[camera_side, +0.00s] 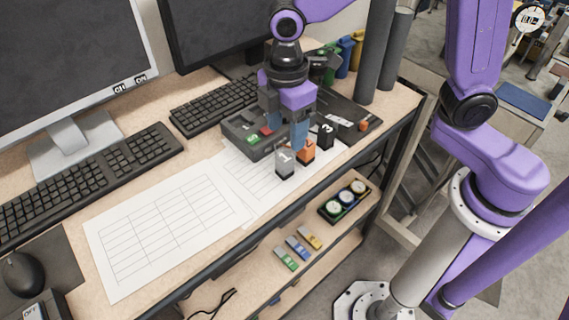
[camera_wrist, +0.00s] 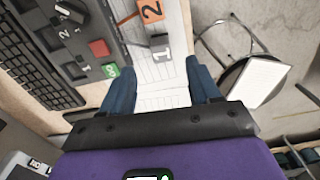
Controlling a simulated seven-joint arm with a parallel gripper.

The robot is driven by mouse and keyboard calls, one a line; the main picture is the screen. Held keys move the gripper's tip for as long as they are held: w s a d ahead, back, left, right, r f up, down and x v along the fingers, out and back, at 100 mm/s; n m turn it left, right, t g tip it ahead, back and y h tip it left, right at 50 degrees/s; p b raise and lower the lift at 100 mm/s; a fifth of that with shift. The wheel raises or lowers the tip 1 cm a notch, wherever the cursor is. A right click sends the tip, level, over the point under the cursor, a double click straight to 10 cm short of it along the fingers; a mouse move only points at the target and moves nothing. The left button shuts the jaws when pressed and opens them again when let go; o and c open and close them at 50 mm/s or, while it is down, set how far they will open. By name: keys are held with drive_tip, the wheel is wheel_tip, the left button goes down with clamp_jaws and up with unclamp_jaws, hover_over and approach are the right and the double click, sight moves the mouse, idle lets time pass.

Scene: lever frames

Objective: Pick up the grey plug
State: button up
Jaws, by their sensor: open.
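The grey plug (camera_side: 285,163), marked 1, stands at the front of the row of plugs near the table's front edge. In the wrist view the grey plug (camera_wrist: 160,43) lies ahead of the gap between my fingertips. My gripper (camera_side: 297,143) points down close by it, its blue fingers partly overlapping the plugs. In the wrist view my gripper (camera_wrist: 158,72) is open, with nothing between the fingers. I cannot tell the exact height gap. The orange plug (camera_side: 306,152), marked 2, is right beside the grey one, and the black plug (camera_side: 327,134), marked 3, is behind it.
A dark panel unit (camera_side: 243,130) with red and green parts lies behind the plugs. Printed sheets (camera_side: 165,235) cover the desk to the left. Keyboards (camera_side: 85,185) and monitors stand further back. A lower shelf holds dials (camera_side: 345,201) and small coloured items (camera_side: 297,249).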

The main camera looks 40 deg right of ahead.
sight(285, 157)
drive_tip(key=shift+a+f, duration=0.15)
drive_tip(key=shift+f, duration=1.85)
drive_tip(key=shift+a+f, duration=0.1)
drive_tip(key=shift+f, duration=1.85)
drive_tip(key=c, duration=1)
